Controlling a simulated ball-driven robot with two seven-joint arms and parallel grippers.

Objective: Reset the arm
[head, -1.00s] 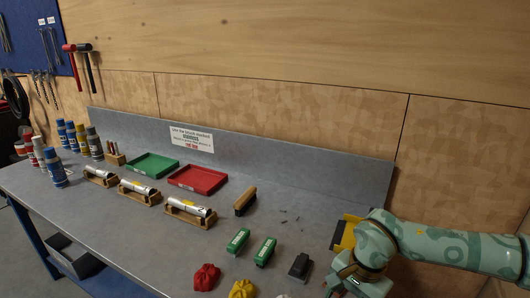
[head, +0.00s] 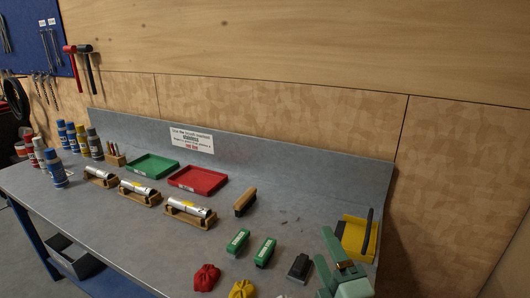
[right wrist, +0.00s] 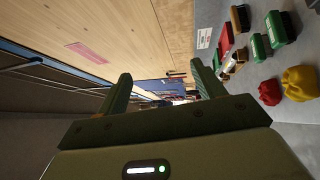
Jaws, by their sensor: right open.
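My right gripper (head: 326,250) shows in pale green at the lower right of the head view, beside the bench's right part. Only its end is in the picture. In the right wrist view its two dark green fingers (right wrist: 161,72) stand wide apart with nothing between them. The fingers point toward a wooden wall and a distant room. My left gripper is not in the head view.
The grey bench (head: 110,225) carries a yellow dustpan (head: 357,238), a black block (head: 299,267), green blocks (head: 265,251), a brush (head: 245,201), red (head: 206,277) and yellow (head: 242,290) bundles, a red tray (head: 198,179) and a green tray (head: 152,166).

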